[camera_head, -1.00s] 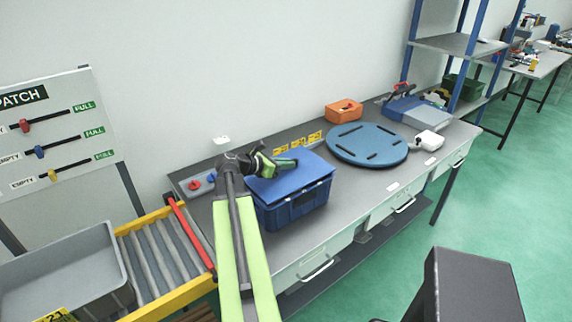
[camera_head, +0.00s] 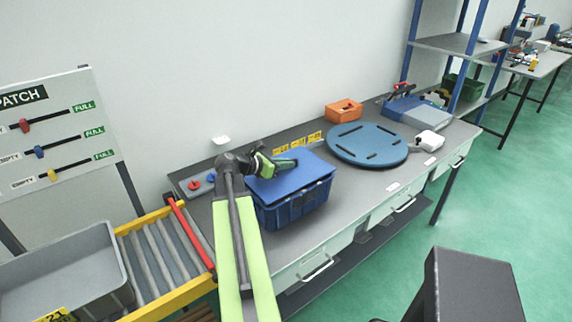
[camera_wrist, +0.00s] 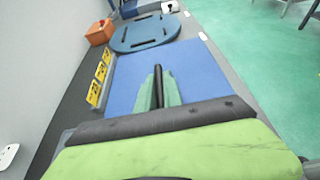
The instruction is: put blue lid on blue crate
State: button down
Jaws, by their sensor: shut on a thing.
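The blue crate (camera_head: 292,211) stands on the grey workbench in the head view. The flat blue lid (camera_head: 296,178) lies over its top and looks slightly tilted; whether it is seated on the rim all round cannot be told. My gripper (camera_head: 286,163) is at the back left of the lid, shut on it or on a handle of it. In the wrist view the lid (camera_wrist: 195,70) fills the middle, and my fingers (camera_wrist: 158,90) close around a dark upright piece on it. The crate is hidden in that view.
A round blue plate (camera_head: 366,144) with slots and an orange bin (camera_head: 343,111) are farther along the bench. A red button box (camera_head: 196,184) is left of the crate. A roller conveyor (camera_head: 165,250) with a grey tote (camera_head: 62,272) stands at the left.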

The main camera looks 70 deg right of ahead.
jog(key=shift+f+b, duration=0.95)
jog(key=shift+f, duration=0.05)
jog(key=c, duration=1.4)
grip_release()
jog(key=p+v, duration=0.6)
jog(key=v, duration=1.1)
jog(key=shift+r+p, duration=0.2)
jog(key=shift+p, duration=0.15)
